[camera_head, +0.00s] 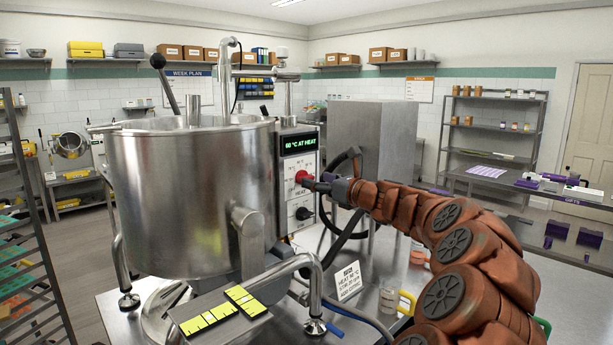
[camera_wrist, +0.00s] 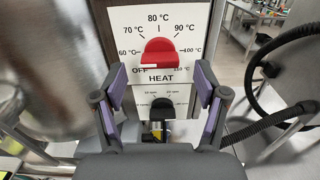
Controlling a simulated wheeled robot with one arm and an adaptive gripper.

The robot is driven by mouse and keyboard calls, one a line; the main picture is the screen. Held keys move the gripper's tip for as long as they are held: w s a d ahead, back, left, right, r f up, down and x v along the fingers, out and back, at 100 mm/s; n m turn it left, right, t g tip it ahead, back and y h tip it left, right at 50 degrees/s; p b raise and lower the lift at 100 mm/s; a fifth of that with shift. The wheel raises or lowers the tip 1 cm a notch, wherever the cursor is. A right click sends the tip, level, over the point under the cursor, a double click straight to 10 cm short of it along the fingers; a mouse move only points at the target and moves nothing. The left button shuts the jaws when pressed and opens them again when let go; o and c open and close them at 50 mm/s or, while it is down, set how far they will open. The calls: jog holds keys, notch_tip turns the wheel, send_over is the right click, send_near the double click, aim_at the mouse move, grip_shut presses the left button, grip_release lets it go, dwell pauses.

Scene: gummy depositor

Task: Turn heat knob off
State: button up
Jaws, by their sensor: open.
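The red heat knob (camera_head: 302,177) is on the white control panel of the steel kettle (camera_head: 195,195). In the wrist view the knob (camera_wrist: 159,53) has a dial around it, with OFF at lower left, 60 °C at left, 80 °C at top and 100 °C at right. The green display (camera_head: 299,144) reads "60 °C AT HEAT". My gripper (camera_wrist: 159,82) is open and empty, facing the panel, with its purple-padded fingers to the left and right, below the knob's level in the picture. In the head view my gripper (camera_head: 322,184) is close to the knob; contact cannot be told.
A black knob (camera_wrist: 160,108) sits below the heat knob. A black hose (camera_wrist: 262,125) curves at the right. A steel box (camera_head: 370,145) stands behind my gripper. A small sign (camera_head: 347,281) and a glass beaker (camera_head: 388,298) stand on the table.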

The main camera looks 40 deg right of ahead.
aim_at(309, 177)
jog(key=shift+w+p, duration=0.3)
jog(key=shift+w, duration=1.5)
jog(key=c, duration=1)
jog(key=shift+a, duration=0.15)
jog(key=shift+c, duration=0.8)
